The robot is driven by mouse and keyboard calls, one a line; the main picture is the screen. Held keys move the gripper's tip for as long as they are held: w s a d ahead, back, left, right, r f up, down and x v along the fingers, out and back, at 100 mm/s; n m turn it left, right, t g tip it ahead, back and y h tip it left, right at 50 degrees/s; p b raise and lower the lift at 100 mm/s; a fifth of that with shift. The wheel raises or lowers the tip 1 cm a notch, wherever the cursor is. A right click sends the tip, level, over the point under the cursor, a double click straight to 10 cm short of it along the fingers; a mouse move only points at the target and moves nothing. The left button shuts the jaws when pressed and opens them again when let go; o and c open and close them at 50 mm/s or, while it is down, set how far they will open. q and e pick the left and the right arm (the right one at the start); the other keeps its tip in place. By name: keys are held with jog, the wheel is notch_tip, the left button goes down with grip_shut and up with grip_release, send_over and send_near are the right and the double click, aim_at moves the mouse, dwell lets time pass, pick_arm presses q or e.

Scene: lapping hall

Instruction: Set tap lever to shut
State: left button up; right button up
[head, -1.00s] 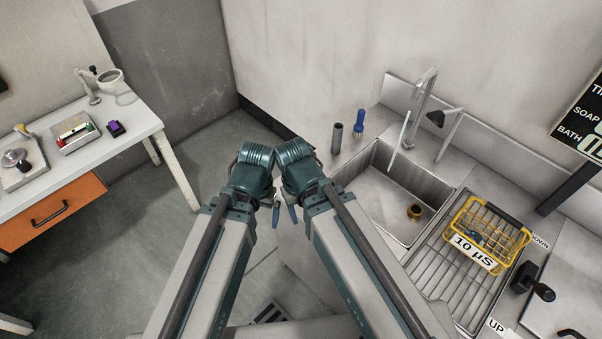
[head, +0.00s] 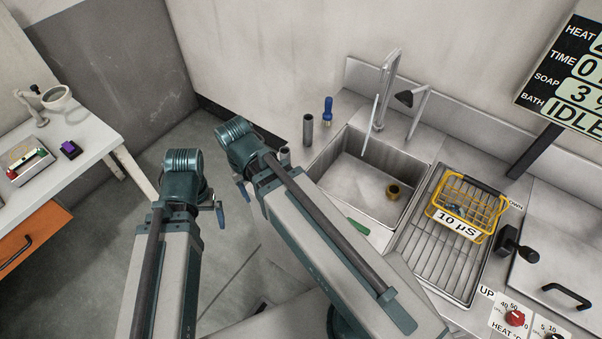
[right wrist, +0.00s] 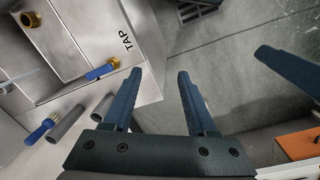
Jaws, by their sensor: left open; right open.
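The tap lever (right wrist: 100,72) has a blue handle and a brass end. It shows in the right wrist view on the sink unit's front, by the TAP label (right wrist: 126,43). In the head view I cannot make it out; my right arm covers that area. My right gripper (right wrist: 160,72) is open and empty. Its left finger is close to the lever's brass end, but I see no grip on it. It also shows in the head view (head: 243,188). My left gripper (head: 219,206) is open at left, away from the sink; one blue finger shows in the right wrist view.
The steel sink (head: 347,185) has a tall faucet (head: 386,90) behind it. A yellow basket (head: 470,205) stands on the drainer at right. A grey tube (head: 308,130) and a blue brush (head: 327,110) stand left of the sink. A white bench (head: 90,150) is far left.

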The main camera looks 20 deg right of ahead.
jog(key=w+d+m, duration=0.4)
jog(key=d+m, duration=0.2)
jog(key=d, duration=0.3)
jog(key=w+d+m+y, duration=0.1)
jog(key=w+d+m, duration=0.4)
jog(key=d, duration=0.4)
jog(key=shift+m, duration=0.7)
jog(key=shift+f, duration=0.15)
notch_tip(320, 180, down, 14)
jog(key=b, duration=1.3)
jog(key=shift+r+b, duration=0.2)
jog(key=shift+b, duration=0.2)
grip_shut()
